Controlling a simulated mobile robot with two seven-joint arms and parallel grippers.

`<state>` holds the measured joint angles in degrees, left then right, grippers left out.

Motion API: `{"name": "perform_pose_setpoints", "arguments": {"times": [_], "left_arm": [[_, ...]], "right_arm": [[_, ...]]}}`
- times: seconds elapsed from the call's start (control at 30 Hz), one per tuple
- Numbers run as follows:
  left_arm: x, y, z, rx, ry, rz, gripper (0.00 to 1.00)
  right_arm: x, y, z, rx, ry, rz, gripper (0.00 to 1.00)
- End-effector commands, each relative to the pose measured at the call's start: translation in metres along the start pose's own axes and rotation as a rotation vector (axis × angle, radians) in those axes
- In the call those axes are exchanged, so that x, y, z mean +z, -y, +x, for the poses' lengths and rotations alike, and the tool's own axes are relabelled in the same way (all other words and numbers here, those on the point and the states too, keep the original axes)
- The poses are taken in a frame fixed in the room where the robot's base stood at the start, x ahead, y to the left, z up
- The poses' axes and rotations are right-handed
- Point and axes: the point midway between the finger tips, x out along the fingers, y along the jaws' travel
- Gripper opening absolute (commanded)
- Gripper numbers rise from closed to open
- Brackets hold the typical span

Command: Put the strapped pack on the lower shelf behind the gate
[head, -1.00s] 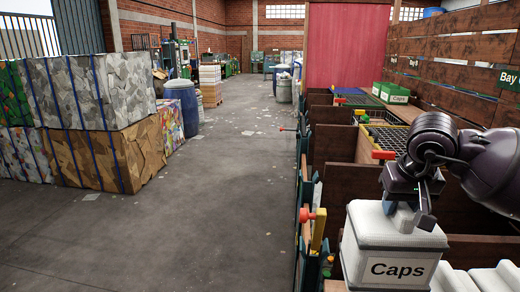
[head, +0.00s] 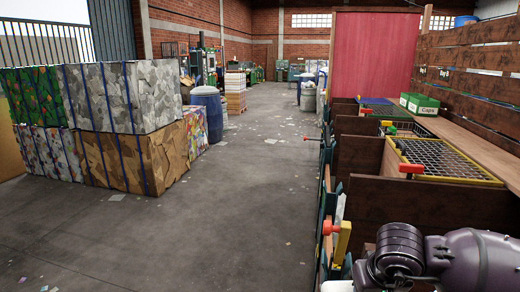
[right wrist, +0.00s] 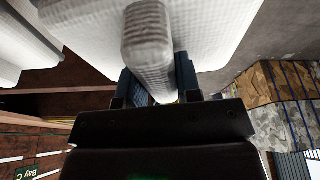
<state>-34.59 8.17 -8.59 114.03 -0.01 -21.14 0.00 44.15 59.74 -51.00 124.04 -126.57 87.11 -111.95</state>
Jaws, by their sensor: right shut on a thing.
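A white, textured pack (right wrist: 215,30) with a thick grey-white strap handle (right wrist: 150,40) fills the top of the right wrist view. My right gripper (right wrist: 158,82) is shut on this handle, one dark finger on each side. In the head view only my right arm shows at the bottom right; its gripper is below the picture edge. A white sliver (head: 335,286) shows at the bottom edge there, perhaps part of the pack. I cannot make out a lower shelf behind a gate. My left gripper is in neither view.
Wooden bay dividers (head: 415,215) run along the right, with a yellow-framed mesh (head: 445,160) and a red handle (head: 411,169). Strapped bales (head: 125,95) stand at left.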

Motion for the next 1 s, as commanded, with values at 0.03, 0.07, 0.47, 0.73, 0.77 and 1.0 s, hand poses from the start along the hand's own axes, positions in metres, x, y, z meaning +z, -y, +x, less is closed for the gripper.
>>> {"name": "perform_pose_setpoints", "arguments": {"times": [0.03, 0.07, 0.47, 0.73, 0.77, 1.0], "left_arm": [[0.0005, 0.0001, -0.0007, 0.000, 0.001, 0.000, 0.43], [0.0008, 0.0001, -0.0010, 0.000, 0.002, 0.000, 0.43], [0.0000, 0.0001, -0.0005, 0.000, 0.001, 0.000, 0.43], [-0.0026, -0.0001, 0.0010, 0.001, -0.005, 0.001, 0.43], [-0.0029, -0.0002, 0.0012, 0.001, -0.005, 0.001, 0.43], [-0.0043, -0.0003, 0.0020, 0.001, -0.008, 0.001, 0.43]], "right_arm": [[0.0047, 0.0047, 0.0026, -0.004, -0.002, -0.009, 0.00], [0.0069, 0.0067, 0.0043, -0.005, -0.003, -0.013, 0.00], [0.0125, 0.0124, 0.0081, -0.006, -0.006, -0.025, 0.00], [0.0126, 0.0126, 0.0082, -0.007, -0.005, -0.024, 0.00], [0.0129, 0.0127, 0.0084, -0.008, -0.005, -0.023, 0.00], [0.0131, 0.0123, 0.0087, -0.007, -0.004, -0.022, 0.00]]}}
